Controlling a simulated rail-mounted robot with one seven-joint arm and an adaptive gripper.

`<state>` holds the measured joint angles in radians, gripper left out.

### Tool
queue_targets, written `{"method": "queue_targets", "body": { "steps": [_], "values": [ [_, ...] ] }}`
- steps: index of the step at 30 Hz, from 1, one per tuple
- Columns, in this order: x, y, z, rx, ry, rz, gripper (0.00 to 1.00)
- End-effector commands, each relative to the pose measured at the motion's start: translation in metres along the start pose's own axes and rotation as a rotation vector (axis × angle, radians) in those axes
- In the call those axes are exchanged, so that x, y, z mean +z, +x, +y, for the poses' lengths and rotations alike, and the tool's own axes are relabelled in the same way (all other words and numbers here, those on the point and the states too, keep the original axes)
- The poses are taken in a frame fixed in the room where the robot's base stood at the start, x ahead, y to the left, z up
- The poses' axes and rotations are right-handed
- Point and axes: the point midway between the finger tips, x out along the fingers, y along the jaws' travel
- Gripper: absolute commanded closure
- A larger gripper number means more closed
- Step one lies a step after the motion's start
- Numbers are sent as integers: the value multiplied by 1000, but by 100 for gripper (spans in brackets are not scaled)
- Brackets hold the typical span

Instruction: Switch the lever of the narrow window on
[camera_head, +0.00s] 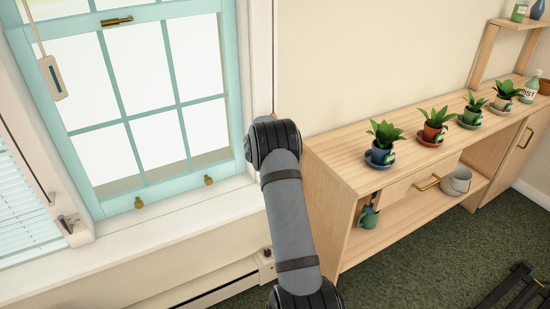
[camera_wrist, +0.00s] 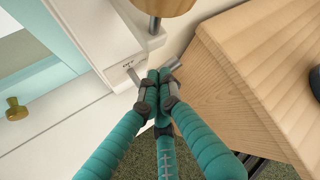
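In the wrist view my gripper (camera_wrist: 158,84) has its teal fingers drawn together, with the dark tips meeting and nothing clearly held. The tips are close to a small metal lever (camera_wrist: 132,75) on the white window frame, with small dark marks above it. A short grey metal piece (camera_wrist: 173,65) shows just beyond the tips; I cannot tell whether they touch it. In the head view the teal-framed window (camera_head: 133,204) is left of my arm, which hides my gripper. Another metal latch (camera_head: 68,222) sits on the frame by the blinds (camera_head: 20,205) at far left.
A wooden shelf unit (camera_head: 330,150) with several potted plants stands right of my arm; its corner (camera_wrist: 225,60) is close to my gripper in the wrist view. A round wooden-looking piece (camera_wrist: 160,6) hangs above the fingertips. A baseboard heater (camera_head: 225,285) runs below the sill.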

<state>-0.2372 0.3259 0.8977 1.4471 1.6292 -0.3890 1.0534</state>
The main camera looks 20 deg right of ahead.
Motion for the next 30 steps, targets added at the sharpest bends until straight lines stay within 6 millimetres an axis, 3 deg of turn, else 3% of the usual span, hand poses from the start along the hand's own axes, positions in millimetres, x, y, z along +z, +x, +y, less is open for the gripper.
{"method": "queue_targets", "body": {
  "steps": [22,26,30],
  "values": [
    [5,-13,-12,-3,2,2,100],
    [3,-27,-18,-5,4,3,100],
    [0,-54,-27,-8,7,5,100]
  ]
}}
